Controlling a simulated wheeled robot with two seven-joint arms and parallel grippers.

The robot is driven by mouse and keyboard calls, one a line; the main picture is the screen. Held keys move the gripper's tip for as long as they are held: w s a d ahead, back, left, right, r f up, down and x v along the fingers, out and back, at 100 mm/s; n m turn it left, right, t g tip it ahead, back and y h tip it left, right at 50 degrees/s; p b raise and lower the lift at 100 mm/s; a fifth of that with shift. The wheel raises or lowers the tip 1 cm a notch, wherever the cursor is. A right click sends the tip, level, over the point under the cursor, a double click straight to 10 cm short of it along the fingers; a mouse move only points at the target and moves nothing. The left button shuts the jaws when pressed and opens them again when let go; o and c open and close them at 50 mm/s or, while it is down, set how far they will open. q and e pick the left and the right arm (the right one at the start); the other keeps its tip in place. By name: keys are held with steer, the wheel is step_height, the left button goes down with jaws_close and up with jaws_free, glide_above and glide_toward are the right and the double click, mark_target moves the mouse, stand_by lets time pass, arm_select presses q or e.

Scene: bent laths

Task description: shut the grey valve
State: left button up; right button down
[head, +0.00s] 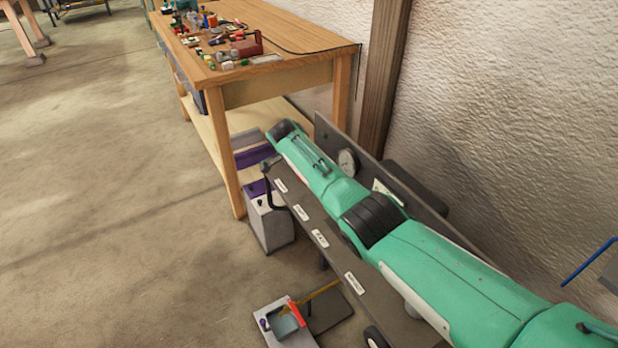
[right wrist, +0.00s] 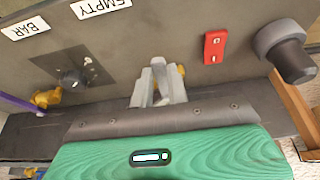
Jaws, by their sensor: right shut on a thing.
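In the right wrist view my right gripper (right wrist: 158,88) has its grey fingers closed around a slim grey handle (right wrist: 157,72) against the dark panel. A bit of brass (right wrist: 182,71) shows just right of the fingers, so this looks like the grey valve. The fingers hide most of the valve, and its exact turn is hard to read. In the head view my teal right arm runs from the lower right to the panel, and its fingertips are hidden there. My left gripper is in neither view.
The panel (right wrist: 130,45) also bears a brass valve with a purple handle (right wrist: 45,98), a black knob (right wrist: 73,78), a red plate (right wrist: 214,47) and a grey-black fitting (right wrist: 287,50). A cluttered wooden bench (head: 290,35) stands behind. A grey box (head: 270,222) stands on the floor, which is clear at left.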

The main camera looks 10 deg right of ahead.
steer(key=c, duration=1.4)
jaws_free()
steer(key=shift+o, duration=0.2)
